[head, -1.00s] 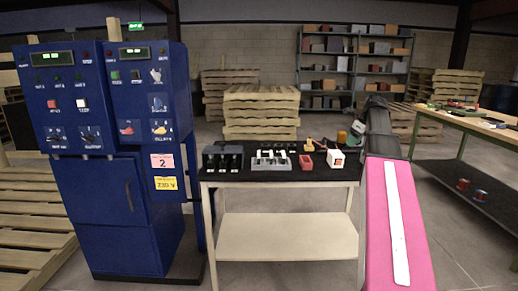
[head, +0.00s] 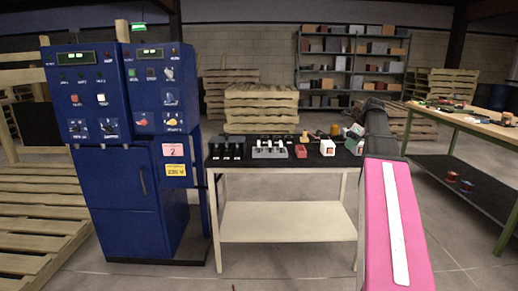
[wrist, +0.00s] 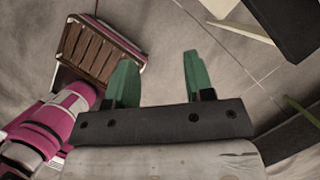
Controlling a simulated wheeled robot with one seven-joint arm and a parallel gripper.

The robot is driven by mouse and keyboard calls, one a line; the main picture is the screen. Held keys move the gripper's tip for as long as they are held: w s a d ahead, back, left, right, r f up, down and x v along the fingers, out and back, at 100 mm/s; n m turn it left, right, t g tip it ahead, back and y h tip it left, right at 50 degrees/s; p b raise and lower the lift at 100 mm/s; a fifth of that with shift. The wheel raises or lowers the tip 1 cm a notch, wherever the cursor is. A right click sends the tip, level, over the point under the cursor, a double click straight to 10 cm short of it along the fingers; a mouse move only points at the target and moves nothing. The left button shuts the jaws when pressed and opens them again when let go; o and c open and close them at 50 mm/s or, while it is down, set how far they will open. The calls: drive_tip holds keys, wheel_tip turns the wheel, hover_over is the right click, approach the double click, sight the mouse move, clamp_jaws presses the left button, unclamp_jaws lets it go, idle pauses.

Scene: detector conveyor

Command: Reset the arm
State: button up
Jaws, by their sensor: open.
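My gripper (wrist: 157,80) shows in the wrist view with its two green fingers spread apart. Nothing is between them, and the grey concrete floor lies beyond. In the head view my pink arm link with a white strip stands at the right, in front of the table's right end. The gripper itself cannot be made out in the head view.
A black-topped table (head: 285,160) holds a dark block, a grey switch unit (head: 270,149), a red box (head: 301,151) and a white box (head: 327,147). A blue control cabinet (head: 135,150) stands left, a workbench (head: 470,122) right. Floor in front is clear.

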drive_tip(key=s+a+f+n+g+h, duration=0.1)
drive_tip(key=s+a+f+n, duration=0.6)
drive_tip(key=f, duration=0.6)
drive_tip(key=s+a+f+n+g+h, duration=0.1)
drive_tip(key=s+a+f+n, duration=0.6)
drive_tip(key=f+n, duration=0.3)
drive_tip(key=s+a+f+n+h, duration=0.1)
drive_tip(key=s+a+f+n, duration=0.5)
drive_tip(key=f, duration=0.9)
drive_tip(key=s+n, duration=0.2)
drive_tip(key=n, duration=0.1)
drive_tip(key=shift+s+a+f+g, duration=0.3)
drive_tip(key=shift+a+g, duration=0.1)
